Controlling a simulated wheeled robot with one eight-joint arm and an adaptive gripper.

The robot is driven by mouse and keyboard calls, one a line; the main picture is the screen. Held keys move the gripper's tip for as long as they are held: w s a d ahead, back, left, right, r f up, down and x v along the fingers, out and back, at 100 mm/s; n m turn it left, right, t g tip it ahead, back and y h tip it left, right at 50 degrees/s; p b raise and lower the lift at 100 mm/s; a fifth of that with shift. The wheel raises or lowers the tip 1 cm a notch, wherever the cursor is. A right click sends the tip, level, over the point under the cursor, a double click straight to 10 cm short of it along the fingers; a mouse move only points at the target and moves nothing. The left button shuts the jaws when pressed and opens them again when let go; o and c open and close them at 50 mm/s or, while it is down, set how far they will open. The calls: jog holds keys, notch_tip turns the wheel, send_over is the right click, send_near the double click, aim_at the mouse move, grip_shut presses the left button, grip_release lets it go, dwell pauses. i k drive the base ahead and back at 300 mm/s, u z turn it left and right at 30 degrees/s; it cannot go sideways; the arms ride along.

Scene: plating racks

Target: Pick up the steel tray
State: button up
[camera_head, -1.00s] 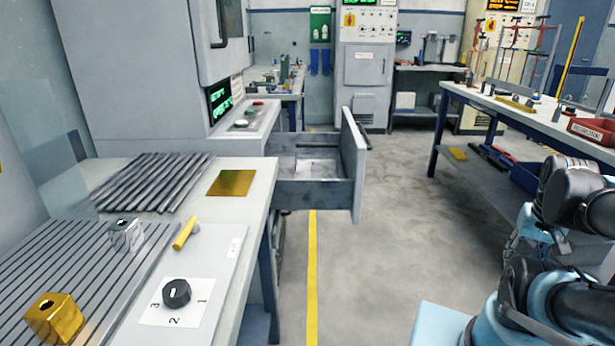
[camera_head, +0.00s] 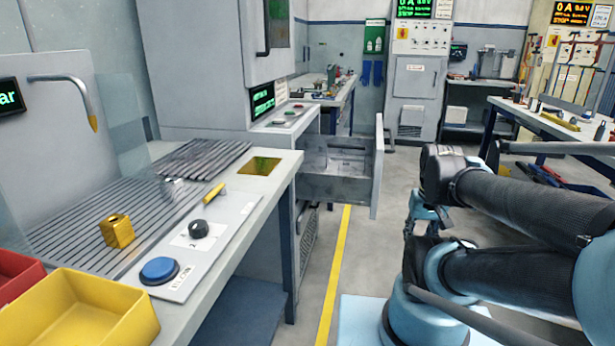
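I cannot pick out a steel tray for certain. A grey metal drawer (camera_head: 375,182) stands open beyond the left bench, and its inside is only partly visible. A ribbed grey rack surface (camera_head: 75,232) lies on the left bench, with a small steel block (camera_head: 170,188) and a gold block (camera_head: 117,231) on it. My gripper (camera_head: 421,214) seems to be the small part below the folded arm at right of centre, apart from the bench and the drawer. Its fingers are too small and overlapped to read.
A yellow bin (camera_head: 75,315) and a red bin (camera_head: 18,272) stand at the bench's near left. A control strip has a black knob (camera_head: 199,229) and a blue button (camera_head: 159,270). Another workbench (camera_head: 560,130) stands at right. The floor (camera_head: 325,235) between is clear.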

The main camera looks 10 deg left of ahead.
aim_at(356, 167)
jog(key=u, duration=0.4)
jog(key=i, duration=1)
jog(key=z, duration=0.05)
